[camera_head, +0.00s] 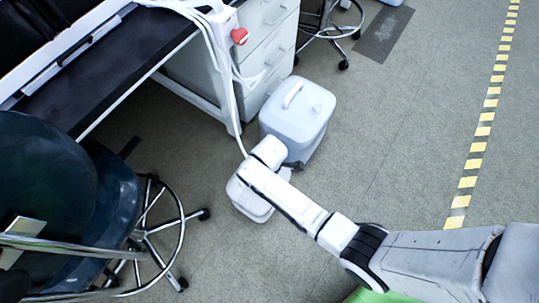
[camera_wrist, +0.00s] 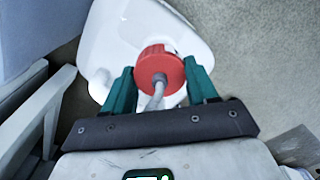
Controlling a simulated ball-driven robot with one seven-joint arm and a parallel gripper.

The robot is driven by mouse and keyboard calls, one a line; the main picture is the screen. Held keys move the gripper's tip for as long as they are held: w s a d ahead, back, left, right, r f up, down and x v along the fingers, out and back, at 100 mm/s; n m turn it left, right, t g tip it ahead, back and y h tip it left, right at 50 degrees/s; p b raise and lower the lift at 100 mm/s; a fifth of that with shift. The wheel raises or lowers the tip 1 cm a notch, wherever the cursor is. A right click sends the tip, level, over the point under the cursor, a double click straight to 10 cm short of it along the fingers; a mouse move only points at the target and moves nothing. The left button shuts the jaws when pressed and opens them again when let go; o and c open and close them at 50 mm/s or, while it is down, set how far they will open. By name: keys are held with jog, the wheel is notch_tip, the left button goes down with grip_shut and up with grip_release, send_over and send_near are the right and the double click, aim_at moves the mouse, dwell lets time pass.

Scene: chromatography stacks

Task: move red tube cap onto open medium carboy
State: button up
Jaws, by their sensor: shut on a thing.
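The red tube cap (camera_wrist: 158,62), with a pale tube running from it, sits between the green fingers of my gripper (camera_wrist: 160,70) in the wrist view. My gripper is shut on it. A white carboy (camera_wrist: 108,28) lies behind the cap in that view. The cap covers part of its top, so I cannot tell whether they touch or where the opening is. In the head view a white carboy (camera_head: 243,202) stands on the floor, partly hidden by my arm. My gripper and the held cap are hidden there.
A larger capped carboy (camera_head: 310,95) with a handle stands close behind. A drawer cabinet (camera_head: 268,40) and black bench (camera_head: 110,70) are at the back left. A red item (camera_head: 239,36) is at the bench's end. A wheeled chair (camera_head: 60,190) stands left. Floor to the right is clear.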

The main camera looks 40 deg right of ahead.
jog(key=shift+f+b, duration=0.45)
jog(key=shift+f, duration=0.3)
jog(key=shift+f, duration=0.35)
jog(key=shift+f+b, duration=0.25)
jog(key=shift+b, duration=0.05)
jog(key=o, duration=1.2)
jog(key=shift+c, duration=0.2)
jog(key=shift+o, duration=0.3)
jog(key=shift+o, duration=0.9)
jog(key=shift+r, duration=0.15)
